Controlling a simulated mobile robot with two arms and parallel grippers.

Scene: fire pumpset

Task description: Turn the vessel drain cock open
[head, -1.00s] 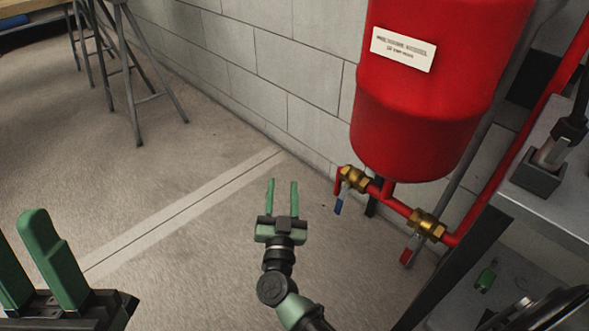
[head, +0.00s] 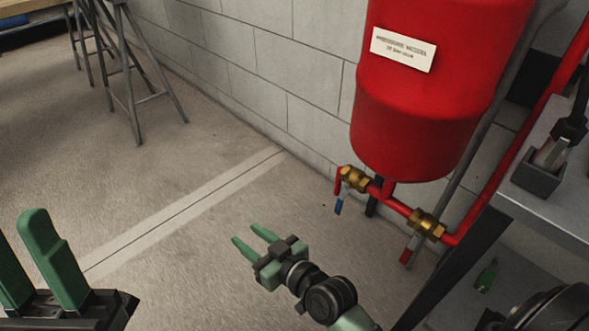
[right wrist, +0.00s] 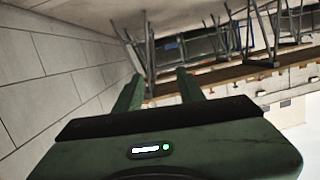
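The red vessel (head: 430,90) stands against the wall with a white label plate. Under it, a brass cock with a blue handle (head: 338,206) sits at the left end of the red pipe, by a down-turned red outlet; the handle hangs down. A second brass cock (head: 426,225) with a red handle (head: 405,256) sits farther right on the pipe. My right gripper (head: 252,240) is open and empty, below and left of the blue-handled cock and apart from it. It also shows open in the right wrist view (right wrist: 158,88). My left gripper (head: 30,255) is open and empty at the lower left.
A grey metal frame (head: 545,215) with a shelf stands at the right, close to the red-handled cock. A block wall (head: 260,80) runs behind the vessel. Trestle legs (head: 130,90) stand at the far left. The floor (head: 190,165) between is clear.

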